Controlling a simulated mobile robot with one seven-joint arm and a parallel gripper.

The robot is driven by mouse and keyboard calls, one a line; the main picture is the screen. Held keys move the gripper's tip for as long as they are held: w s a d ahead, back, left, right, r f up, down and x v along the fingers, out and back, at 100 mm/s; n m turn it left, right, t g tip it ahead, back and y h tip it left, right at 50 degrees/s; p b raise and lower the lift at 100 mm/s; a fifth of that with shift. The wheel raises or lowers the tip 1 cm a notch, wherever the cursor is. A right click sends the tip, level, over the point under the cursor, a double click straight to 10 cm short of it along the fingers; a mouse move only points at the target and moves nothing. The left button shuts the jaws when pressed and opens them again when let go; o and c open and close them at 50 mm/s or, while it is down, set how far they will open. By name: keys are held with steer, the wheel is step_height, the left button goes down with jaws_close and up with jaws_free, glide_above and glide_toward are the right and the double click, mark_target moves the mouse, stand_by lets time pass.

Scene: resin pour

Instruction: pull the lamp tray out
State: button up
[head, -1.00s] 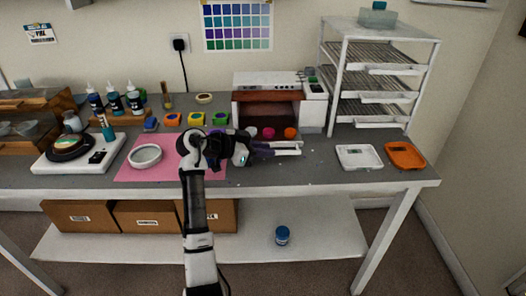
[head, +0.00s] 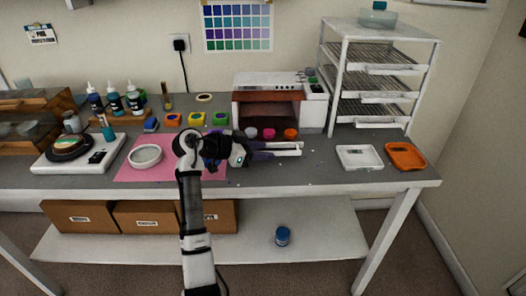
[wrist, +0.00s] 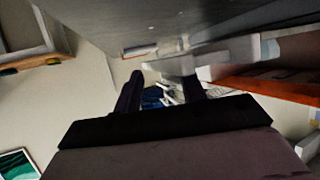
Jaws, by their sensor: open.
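The lamp is a white box (head: 268,81) at the back of the bench, with a reddish-brown opening (head: 268,110) in its front. My gripper (head: 284,150) is in front of the lamp and to the right of the pink mat, pointing right, low over the bench. Its jaws are open and nothing shows held. In the wrist view my two dark fingers (wrist: 163,84) stand apart, with small blurred things beyond them.
A white tray (head: 345,164) and an orange tray (head: 420,163) lie to the right. A wire rack (head: 334,100) stands behind them. A pink mat (head: 130,172) lies under my arm.

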steer(key=b+v, duration=0.3)
steer(key=v, duration=1)
steer(key=shift+f, duration=0.1)
